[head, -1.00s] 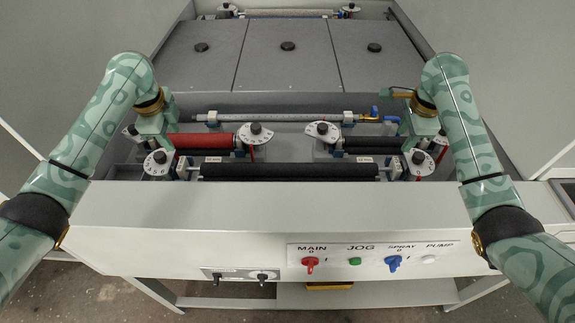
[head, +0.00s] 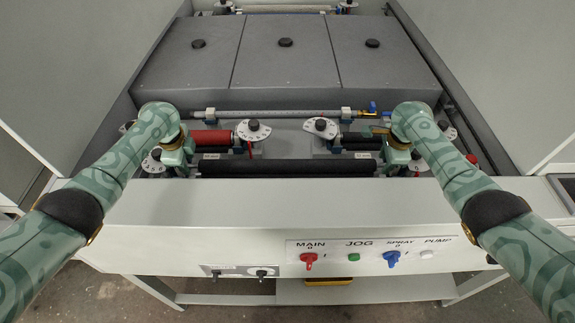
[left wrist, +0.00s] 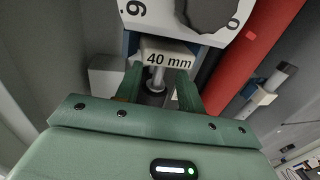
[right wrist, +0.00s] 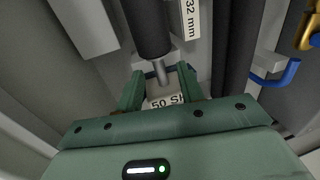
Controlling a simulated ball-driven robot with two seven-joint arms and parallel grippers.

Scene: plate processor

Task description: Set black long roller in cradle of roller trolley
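The black long roller (head: 287,168) lies level along the front of the machine in the head view. In the right wrist view its end (right wrist: 147,28) narrows to a metal shaft between the spread fingers of my right gripper (right wrist: 162,90). My left gripper (left wrist: 160,90) is open around a small metal shaft end under a block marked 40 mm; most of the roller is hidden there. In the head view, my left gripper (head: 178,168) and right gripper (head: 397,166) are at the roller's two ends. No roller trolley can be made out.
Behind the long roller are a red roller (head: 211,138) and a short black roller (head: 361,141). White dials (head: 253,130) stand close to the rollers. A control panel (head: 372,252) is on the front face. The grey covers (head: 285,70) behind are clear.

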